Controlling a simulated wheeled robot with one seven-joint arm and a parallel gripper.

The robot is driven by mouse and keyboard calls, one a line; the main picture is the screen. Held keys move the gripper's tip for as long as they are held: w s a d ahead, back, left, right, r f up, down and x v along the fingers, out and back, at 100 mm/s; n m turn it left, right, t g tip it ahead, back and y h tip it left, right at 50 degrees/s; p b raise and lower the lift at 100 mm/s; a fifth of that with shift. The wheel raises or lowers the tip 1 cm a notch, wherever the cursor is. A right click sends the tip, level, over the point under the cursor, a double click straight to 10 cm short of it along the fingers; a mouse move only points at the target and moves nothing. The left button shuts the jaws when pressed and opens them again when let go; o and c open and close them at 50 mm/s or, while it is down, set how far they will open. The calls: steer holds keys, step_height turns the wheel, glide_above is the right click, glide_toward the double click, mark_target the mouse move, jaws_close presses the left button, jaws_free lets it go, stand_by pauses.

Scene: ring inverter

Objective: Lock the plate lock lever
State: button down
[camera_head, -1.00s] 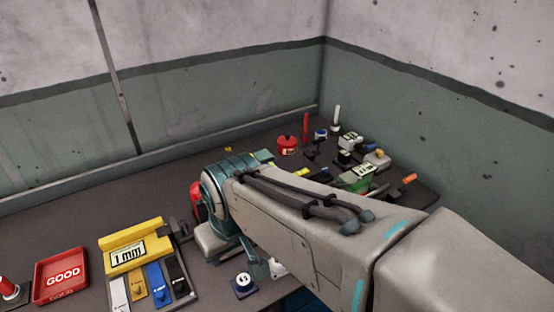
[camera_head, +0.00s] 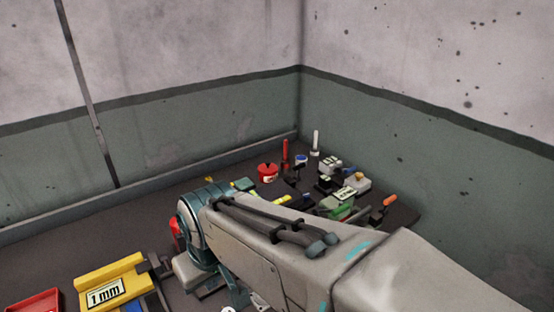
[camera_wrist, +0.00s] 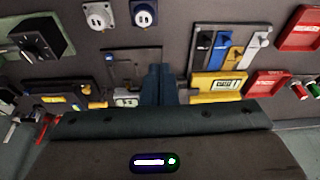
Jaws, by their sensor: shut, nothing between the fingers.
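My gripper (camera_wrist: 158,86) shows in the wrist view as two dark fingers held together, with nothing between them. The fingers are over the dark bench beside a dark fixture plate (camera_wrist: 120,56), and I cannot tell the height gap. I cannot make out a plate lock lever with certainty. In the head view my arm covers the middle of the bench and hides the fingers. A dark device with a green base (camera_wrist: 37,38) is at the upper left of the wrist view. A black fixture with yellow parts (camera_wrist: 62,101) is at lower left.
A yellow "1 mm" block (camera_head: 105,283) stands at the front left; it also shows in the wrist view (camera_wrist: 215,97). Red trays (camera_wrist: 302,27) are to its right there. A red round container (camera_head: 267,172) and several small tools crowd the back right corner, near the walls.

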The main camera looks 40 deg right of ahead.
steer(key=w+d+r+t+y+b, duration=0.1)
steer(key=w+d+r, duration=0.1)
steer(key=w+d, duration=0.85)
steer(key=w+d+r+t+y+b, duration=0.15)
steer(key=w+d, duration=0.55)
steer(key=w, duration=0.7)
steer(key=w+d+f+t+h, duration=0.1)
steer(key=d+f+t, duration=0.1)
steer(key=d, duration=1.5)
steer(key=w+d+f+t+h, duration=0.2)
steer(key=d+f+t, duration=0.1)
steer(key=d, duration=1.4)
steer(key=shift+d+f+m, duration=0.3)
steer(key=shift+f, duration=0.35)
